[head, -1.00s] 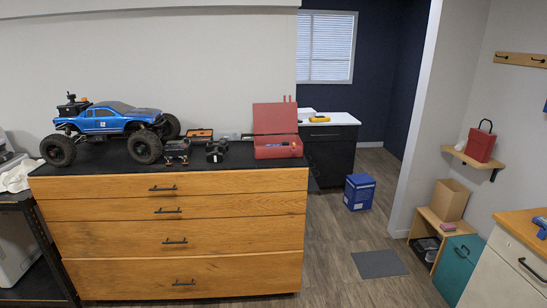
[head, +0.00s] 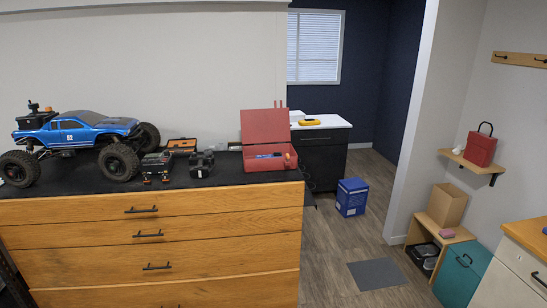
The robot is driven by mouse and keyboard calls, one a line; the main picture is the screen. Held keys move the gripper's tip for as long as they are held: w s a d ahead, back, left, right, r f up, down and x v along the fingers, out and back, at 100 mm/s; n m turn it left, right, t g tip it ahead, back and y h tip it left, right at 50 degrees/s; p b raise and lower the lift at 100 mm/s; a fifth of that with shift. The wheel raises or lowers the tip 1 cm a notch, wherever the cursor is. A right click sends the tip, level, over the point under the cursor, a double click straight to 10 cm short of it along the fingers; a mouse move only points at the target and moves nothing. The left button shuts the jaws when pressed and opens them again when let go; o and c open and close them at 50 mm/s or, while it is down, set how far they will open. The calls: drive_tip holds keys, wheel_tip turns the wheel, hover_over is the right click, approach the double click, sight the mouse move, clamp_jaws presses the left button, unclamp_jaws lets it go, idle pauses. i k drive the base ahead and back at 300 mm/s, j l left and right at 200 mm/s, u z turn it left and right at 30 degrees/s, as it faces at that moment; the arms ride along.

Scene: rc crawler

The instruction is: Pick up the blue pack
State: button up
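No part of my gripper shows in the head view. A blue box-shaped pack (head: 352,197) with pale markings stands on the floor, right of the wooden drawer cabinet and in front of the dark far cabinet. A small blue item (head: 544,230) is cut off by the right edge, on the wooden counter. It is too small to identify. I cannot tell which of these the task calls the blue pack.
A blue crawler truck (head: 80,135), chargers and a red toolbox (head: 267,135) stand on the drawer cabinet (head: 150,235). A grey mat (head: 377,273) lies on open floor. A low shelf (head: 415,240) and teal cabinet (head: 462,273) line the right wall.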

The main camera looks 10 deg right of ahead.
sight(275, 154)
drive_tip(key=i+l+z, duration=0.3)
drive_tip(key=i, duration=1.05)
drive_tip(key=i+j+z, duration=0.25)
drive_tip(key=i, duration=1.1)
drive_tip(key=l, duration=0.1)
